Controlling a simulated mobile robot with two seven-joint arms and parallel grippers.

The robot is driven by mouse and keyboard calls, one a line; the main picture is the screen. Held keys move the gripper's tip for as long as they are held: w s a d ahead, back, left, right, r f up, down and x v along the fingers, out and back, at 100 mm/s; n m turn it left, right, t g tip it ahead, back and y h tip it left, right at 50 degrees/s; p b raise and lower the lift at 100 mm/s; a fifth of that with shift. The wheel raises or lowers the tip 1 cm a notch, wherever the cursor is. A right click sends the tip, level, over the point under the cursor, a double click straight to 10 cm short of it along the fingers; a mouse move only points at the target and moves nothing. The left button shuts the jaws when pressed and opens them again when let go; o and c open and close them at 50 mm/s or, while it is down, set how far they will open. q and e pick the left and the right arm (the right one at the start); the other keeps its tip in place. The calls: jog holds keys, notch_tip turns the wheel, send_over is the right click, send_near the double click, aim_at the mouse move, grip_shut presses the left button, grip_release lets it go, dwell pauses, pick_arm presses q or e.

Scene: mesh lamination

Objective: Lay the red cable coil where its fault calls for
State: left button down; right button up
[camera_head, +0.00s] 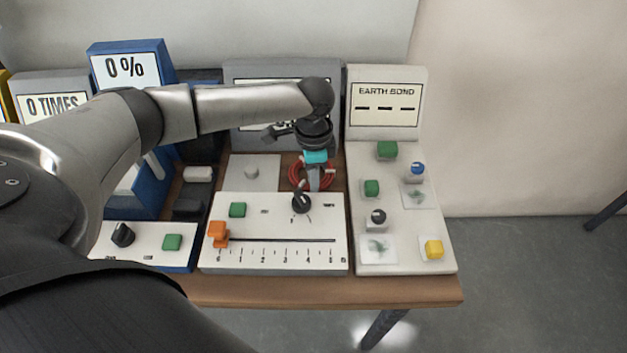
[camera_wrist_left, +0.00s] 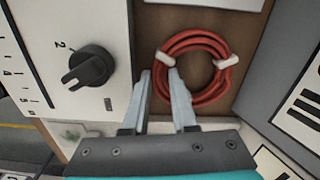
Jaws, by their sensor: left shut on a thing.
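The red cable coil (camera_head: 330,173) is at the middle instrument, behind its white slider panel. In the left wrist view the coil (camera_wrist_left: 214,95) is a round bundle with two white ties, over a brown surface. My left gripper (camera_head: 314,187) reaches down at the coil. In the wrist view its two fingertips (camera_wrist_left: 161,72) straddle the coil's near-left strand and are shut on it. I cannot tell whether the coil touches the surface below. My right gripper is not in view.
The middle slider panel (camera_head: 273,256) has an orange slider (camera_head: 218,234) and black knob (camera_head: 301,202). The EARTH BOND unit (camera_head: 405,255) with coloured buttons stands at right. A blue unit (camera_head: 152,185) reading 0 % and a 0 TIMES display (camera_head: 52,106) are at left. The wooden front edge (camera_head: 400,290) is bare.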

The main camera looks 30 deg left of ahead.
pick_arm(q)
jog(key=c, duration=1)
grip_release()
notch_tip(320, 180, up, 12)
jog(key=p, duration=0.2)
jog(key=shift+p, duration=0.35)
